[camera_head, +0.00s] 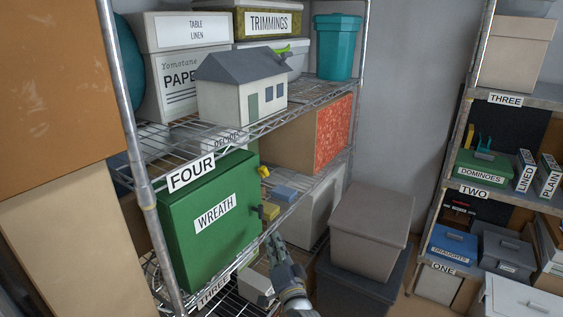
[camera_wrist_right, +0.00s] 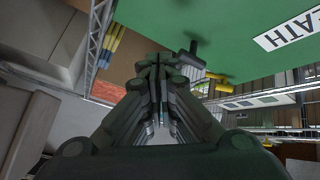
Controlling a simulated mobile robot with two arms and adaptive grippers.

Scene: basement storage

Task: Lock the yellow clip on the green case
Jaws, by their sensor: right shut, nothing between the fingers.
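The green case (camera_head: 200,250) with a WREATH label stands on the wire shelf in the head view. A yellow clip (camera_head: 271,211) shows at its right edge, beside a dark knob-like part (camera_head: 258,211). In the right wrist view the green case (camera_wrist_right: 210,20) fills the top, with the yellow clip (camera_wrist_right: 217,76) below the dark part (camera_wrist_right: 194,46). I cannot tell whether the clip is locked. My right gripper (camera_head: 272,242) is shut and empty, below the clip and apart from it. Its closed fingers also show in the wrist view (camera_wrist_right: 157,62). My left gripper is not in view.
A blue block (camera_head: 285,193) and another yellow piece (camera_head: 263,171) are right of the case. A metal shelf post (camera_head: 140,180) stands at left. Lidded grey boxes (camera_head: 370,235) are stacked right of my right gripper. A model house (camera_head: 240,95) sits on the shelf above.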

